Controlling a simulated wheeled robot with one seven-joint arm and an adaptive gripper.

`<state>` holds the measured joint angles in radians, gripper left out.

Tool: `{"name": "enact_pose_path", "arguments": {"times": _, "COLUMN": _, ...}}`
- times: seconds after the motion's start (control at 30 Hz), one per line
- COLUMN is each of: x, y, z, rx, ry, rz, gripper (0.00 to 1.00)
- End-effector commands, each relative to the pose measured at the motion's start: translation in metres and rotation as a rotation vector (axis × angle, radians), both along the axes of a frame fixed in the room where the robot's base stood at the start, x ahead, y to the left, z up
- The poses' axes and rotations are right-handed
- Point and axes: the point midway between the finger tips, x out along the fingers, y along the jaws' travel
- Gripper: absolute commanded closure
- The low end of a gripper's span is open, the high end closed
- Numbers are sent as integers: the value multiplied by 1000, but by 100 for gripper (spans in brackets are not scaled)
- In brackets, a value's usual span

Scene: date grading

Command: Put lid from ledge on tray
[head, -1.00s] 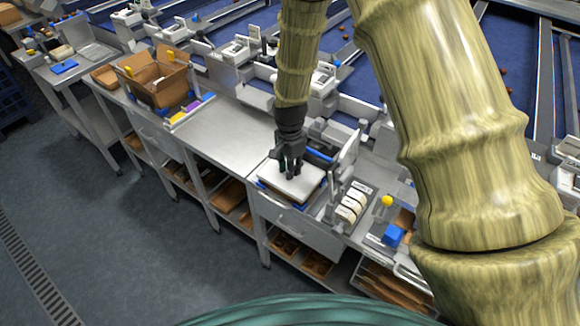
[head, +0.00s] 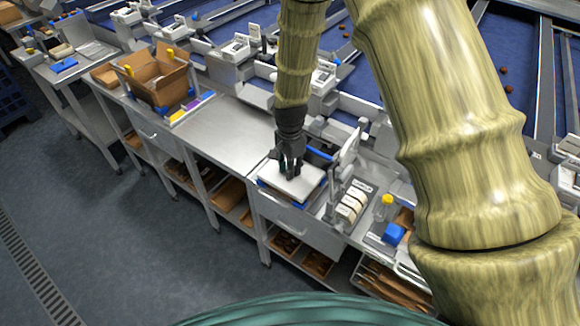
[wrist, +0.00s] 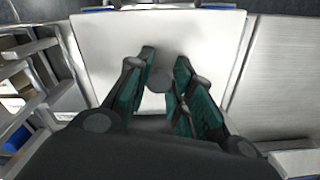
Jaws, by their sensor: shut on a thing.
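The lid (head: 306,184) is a flat, pale square plate with a small round grey knob (wrist: 158,80) at its middle. It lies level over the tray (head: 299,205), whose blue corner pieces show below the lid's edges. The wrist view shows the lid (wrist: 105,50) filling the middle, with blue bits at its far edge. My gripper (head: 290,172) points down at the lid's middle, its fingers shut on the knob from both sides. The tray's inside is hidden. I cannot tell whether the lid fully touches the tray's rim.
An upright pale panel (head: 348,146) and a rack of white blocks (head: 350,206) stand close on the right. A yellow-capped bottle (head: 385,204) and a blue block (head: 393,234) are farther right. Bare steel counter (head: 225,133) lies left, with an open cardboard box (head: 157,88) beyond.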

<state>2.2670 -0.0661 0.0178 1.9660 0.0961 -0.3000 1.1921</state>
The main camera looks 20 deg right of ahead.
Motion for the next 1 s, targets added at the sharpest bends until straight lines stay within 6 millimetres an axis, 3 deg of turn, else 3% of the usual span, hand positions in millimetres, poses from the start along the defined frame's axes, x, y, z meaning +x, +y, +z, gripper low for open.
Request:
{"name": "enact_pose_path", "arguments": {"times": 0.53, "x": 0, "y": 0, "z": -5, "rx": 0, "ry": 0, "rz": 0, "gripper": 95}}
{"name": "enact_pose_path", "arguments": {"times": 0.57, "x": 0, "y": 0, "z": -5, "rx": 0, "ry": 0, "rz": 0, "gripper": 76}}
{"name": "enact_pose_path", "arguments": {"times": 0.7, "x": 0, "y": 0, "z": -5, "rx": 0, "ry": 0, "rz": 0, "gripper": 53}}
{"name": "enact_pose_path", "arguments": {"times": 0.9, "x": 0, "y": 0, "z": -5, "rx": 0, "ry": 0, "rz": 0, "gripper": 53}}
{"name": "enact_pose_path", "arguments": {"times": 0.93, "x": 0, "y": 0, "z": -5, "rx": 0, "ry": 0, "rz": 0, "gripper": 51}}
{"name": "enact_pose_path", "arguments": {"times": 1.0, "x": 0, "y": 0, "z": -5, "rx": 0, "ry": 0, "rz": 0, "gripper": 38}}
